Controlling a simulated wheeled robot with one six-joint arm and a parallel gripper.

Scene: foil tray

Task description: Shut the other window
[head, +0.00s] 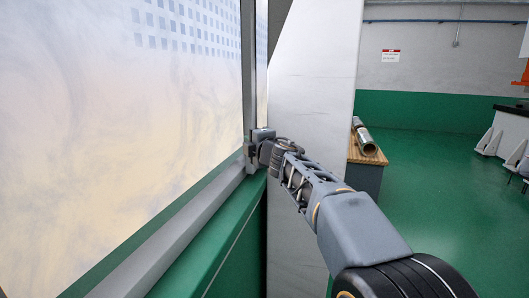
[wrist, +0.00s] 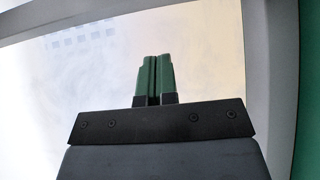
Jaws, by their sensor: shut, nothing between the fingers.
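A large frosted window (head: 110,130) fills the left of the head view, with a grey frame post (head: 248,60) at its right side. A narrow strip of a second pane (head: 262,60) shows beyond that post. I cannot tell from here whether either window is open or shut. My gripper (head: 251,152) is at the lower end of the post, just above the sill; contact with the frame is unclear. In the wrist view, its two green fingers (wrist: 155,77) are together and empty, in front of the pane (wrist: 210,65), with pale frame along the top and right.
A green sill (head: 215,245) runs below the window. A white wall panel (head: 312,90) stands right of the post, behind my arm. A wooden-topped bench (head: 363,152) with metallic rolls (head: 366,142) stands beyond it. The green floor (head: 440,190) at right is largely open.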

